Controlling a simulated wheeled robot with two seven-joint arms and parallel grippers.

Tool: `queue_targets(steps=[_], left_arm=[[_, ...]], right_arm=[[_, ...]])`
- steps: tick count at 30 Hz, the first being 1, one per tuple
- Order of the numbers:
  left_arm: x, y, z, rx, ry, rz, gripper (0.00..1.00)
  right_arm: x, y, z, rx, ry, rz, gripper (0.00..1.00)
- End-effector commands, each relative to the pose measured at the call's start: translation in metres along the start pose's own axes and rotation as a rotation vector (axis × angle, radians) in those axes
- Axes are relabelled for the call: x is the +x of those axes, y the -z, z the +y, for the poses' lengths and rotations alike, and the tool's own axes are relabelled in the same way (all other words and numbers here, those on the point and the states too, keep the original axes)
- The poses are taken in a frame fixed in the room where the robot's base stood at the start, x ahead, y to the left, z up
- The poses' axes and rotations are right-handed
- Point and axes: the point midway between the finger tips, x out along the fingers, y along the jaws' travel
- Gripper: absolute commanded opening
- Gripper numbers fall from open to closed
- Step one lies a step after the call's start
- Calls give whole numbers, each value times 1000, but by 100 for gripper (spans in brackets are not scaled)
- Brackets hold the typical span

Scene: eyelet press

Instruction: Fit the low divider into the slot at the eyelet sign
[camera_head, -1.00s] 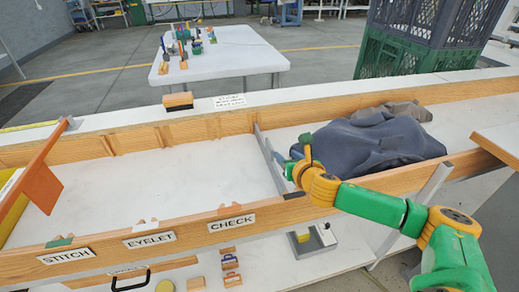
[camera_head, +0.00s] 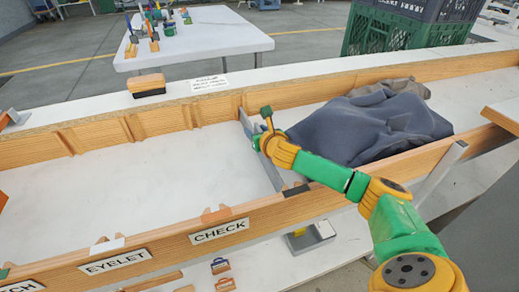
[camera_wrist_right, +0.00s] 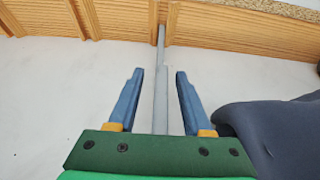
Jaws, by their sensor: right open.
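A thin grey divider (camera_head: 273,168), which looks like the low one, stands across the trough to the right of the CHECK sign (camera_head: 219,231). Its near end is by a black slot mark (camera_head: 296,190). My right gripper (camera_head: 258,141) is over the divider. In the right wrist view the gripper (camera_wrist_right: 159,75) is open, with one blue finger on each side of the grey divider (camera_wrist_right: 161,100), apart from it. The EYELET sign (camera_head: 115,263) is on the front board at lower left, with a white slot piece (camera_head: 107,244) above it. My left gripper is not in view.
A dark cloth heap (camera_head: 370,125) lies in the trough just right of the divider and also shows in the wrist view (camera_wrist_right: 275,130). The white trough floor (camera_head: 130,180) left of the divider is bare. An orange slot piece (camera_head: 216,214) sits above CHECK.

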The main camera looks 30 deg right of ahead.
Motion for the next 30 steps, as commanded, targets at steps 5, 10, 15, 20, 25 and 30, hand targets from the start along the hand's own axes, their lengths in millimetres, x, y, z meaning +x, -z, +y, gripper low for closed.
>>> queue_targets(steps=[5,10,15,20,25,30], left_arm=[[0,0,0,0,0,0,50],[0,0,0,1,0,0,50],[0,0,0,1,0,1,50],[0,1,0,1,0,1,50],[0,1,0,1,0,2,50],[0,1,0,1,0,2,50]], right_arm=[[0,0,0,-1,0,0,50],[0,0,0,0,0,0,7],[0,0,0,0,0,0,0],[0,0,0,-1,1,0,0],[0,0,0,-1,1,0,0],[0,0,0,-1,1,1,0]])
